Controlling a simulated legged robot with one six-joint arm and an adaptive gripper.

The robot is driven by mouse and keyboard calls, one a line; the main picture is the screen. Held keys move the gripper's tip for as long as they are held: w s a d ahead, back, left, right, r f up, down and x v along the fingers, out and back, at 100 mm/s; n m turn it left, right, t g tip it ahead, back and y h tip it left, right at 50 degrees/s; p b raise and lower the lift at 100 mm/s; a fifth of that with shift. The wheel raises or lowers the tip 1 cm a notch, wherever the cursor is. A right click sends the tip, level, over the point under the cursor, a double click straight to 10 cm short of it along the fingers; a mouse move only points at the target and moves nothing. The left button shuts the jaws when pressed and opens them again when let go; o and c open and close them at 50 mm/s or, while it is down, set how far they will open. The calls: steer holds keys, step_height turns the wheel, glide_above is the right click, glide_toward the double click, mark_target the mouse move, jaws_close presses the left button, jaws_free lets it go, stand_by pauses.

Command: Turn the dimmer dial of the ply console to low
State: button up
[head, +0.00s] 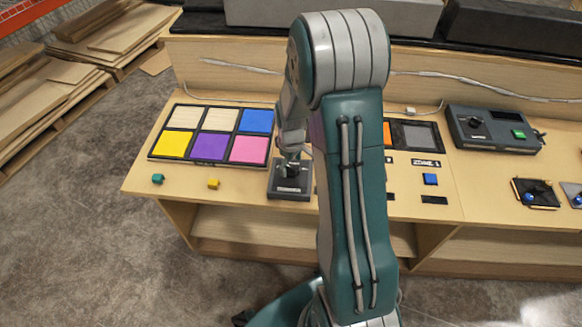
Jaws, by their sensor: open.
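The plywood console (235,205) is a long wooden bench with a shelf below. A small dark box (290,194) stands near its front edge, left of my arm. A black knob (291,171) sits on top of it, and appears to be the dimmer dial. My gripper (292,158) points down at this knob, with its fingertips at or just above it. It is open; I cannot tell whether the fingers touch the knob. The knob's pointer and the small label on the box are too small to read.
A panel (209,134) of coloured squares lies behind left. Teal (158,179) and yellow (213,184) blocks lie in front of it. Right of my arm are a blue block (430,179) and a dark control box (493,129) with a knob and green button.

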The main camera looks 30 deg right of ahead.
steer(key=shift+f, duration=0.85)
steer(key=c, duration=1.2)
steer(key=shift+o, duration=0.2)
steer(key=shift+m, duration=0.3)
steer(key=m, duration=0.3)
steer(key=shift+s, duration=0.1)
steer(key=shift+m, duration=2.1)
steer(key=shift+f, duration=0.1)
